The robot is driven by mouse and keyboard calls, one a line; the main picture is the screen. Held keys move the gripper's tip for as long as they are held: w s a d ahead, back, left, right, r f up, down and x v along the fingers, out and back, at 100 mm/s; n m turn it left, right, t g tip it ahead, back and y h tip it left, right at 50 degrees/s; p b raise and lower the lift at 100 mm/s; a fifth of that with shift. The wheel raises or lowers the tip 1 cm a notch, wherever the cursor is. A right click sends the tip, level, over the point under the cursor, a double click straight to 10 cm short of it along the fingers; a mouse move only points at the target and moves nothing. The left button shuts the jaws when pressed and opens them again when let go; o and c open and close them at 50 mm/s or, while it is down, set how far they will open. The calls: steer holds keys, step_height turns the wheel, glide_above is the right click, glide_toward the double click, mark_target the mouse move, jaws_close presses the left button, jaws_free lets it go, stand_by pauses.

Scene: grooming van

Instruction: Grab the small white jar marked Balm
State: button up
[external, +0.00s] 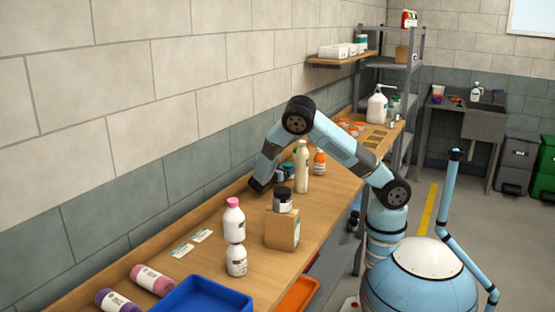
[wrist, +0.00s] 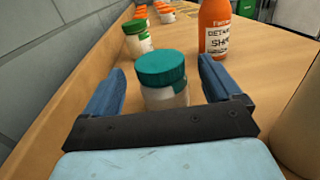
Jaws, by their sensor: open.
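A small jar with a teal lid (wrist: 162,68) and a pale, whitish body stands upright on the wooden counter in the wrist view. Its label cannot be read, so I cannot tell whether it says Balm. My gripper (wrist: 161,66) is open, with one blue finger on each side of this jar and visible gaps between. The gripper's dark palm bar hides the jar's foot.
An orange shampoo bottle (wrist: 214,32) stands right of and beyond the jar; a green-lidded jar (wrist: 137,40) stands behind left. In the external view, a tall cream bottle (external: 302,168) and a cardboard box (external: 282,230) bearing a black-lidded jar (external: 283,201) stand nearby. The wall borders the left.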

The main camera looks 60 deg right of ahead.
steer(key=d, duration=0.5)
steer(key=shift+s+f, duration=0.15)
steer(key=shift+s, duration=0.05)
steer(key=shift+c, duration=0.4)
steer(key=c, duration=1.1)
